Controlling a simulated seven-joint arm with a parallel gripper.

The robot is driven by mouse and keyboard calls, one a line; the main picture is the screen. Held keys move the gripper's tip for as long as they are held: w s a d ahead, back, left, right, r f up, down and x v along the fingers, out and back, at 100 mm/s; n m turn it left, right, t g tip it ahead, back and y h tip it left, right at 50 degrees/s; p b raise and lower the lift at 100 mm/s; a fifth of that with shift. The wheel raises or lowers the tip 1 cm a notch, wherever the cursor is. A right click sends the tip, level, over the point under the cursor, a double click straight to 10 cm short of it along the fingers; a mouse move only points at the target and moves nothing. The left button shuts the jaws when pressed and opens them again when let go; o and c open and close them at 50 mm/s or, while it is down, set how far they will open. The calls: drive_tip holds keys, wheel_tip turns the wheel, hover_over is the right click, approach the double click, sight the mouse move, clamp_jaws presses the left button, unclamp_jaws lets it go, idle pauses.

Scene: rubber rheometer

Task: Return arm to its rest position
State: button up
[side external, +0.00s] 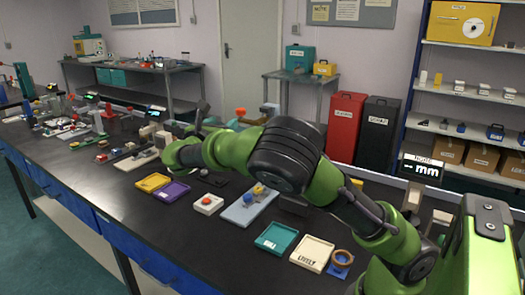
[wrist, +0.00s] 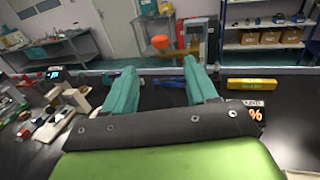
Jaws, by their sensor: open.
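My green arm reaches from the lower right across the black bench in the side external view, its forearm raised above the bench. My gripper (wrist: 158,66) shows in the wrist view as two teal fingers set wide apart. Nothing is held between them. The wrist camera looks level across the bench toward the back wall and shelves, so the gripper is not pointing straight down. In the side external view the fingers are hard to make out near the far end of the arm.
Yellow tray (side external: 152,182), purple tray (side external: 173,191), red-button box (side external: 207,203), teal tray (side external: 276,239) and cream tray (side external: 311,253) lie along the bench front. A yellow block (wrist: 252,84) lies right of the fingers. Equipment crowds the bench's left.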

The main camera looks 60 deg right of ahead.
idle(0.3)
drive_tip(key=s+a+f+m+g+y, duration=0.35)
drive_tip(key=s+f+m+y, duration=0.7)
drive_tip(key=f+m, duration=0.35)
drive_tip(key=s+a+r+m+t+y, duration=0.2)
drive_tip(key=s+a+m+y, duration=0.5)
drive_tip(key=s+a, duration=0.2)
drive_tip(key=s+a+r+m+t+y, duration=0.1)
drive_tip(key=s+r+m+t+y, duration=0.1)
drive_tip(key=s+r+m+t, duration=0.2)
drive_tip(key=shift+s+a+r, duration=0.35)
drive_tip(key=shift+s+r, duration=0.8)
drive_tip(key=shift+r, duration=0.75)
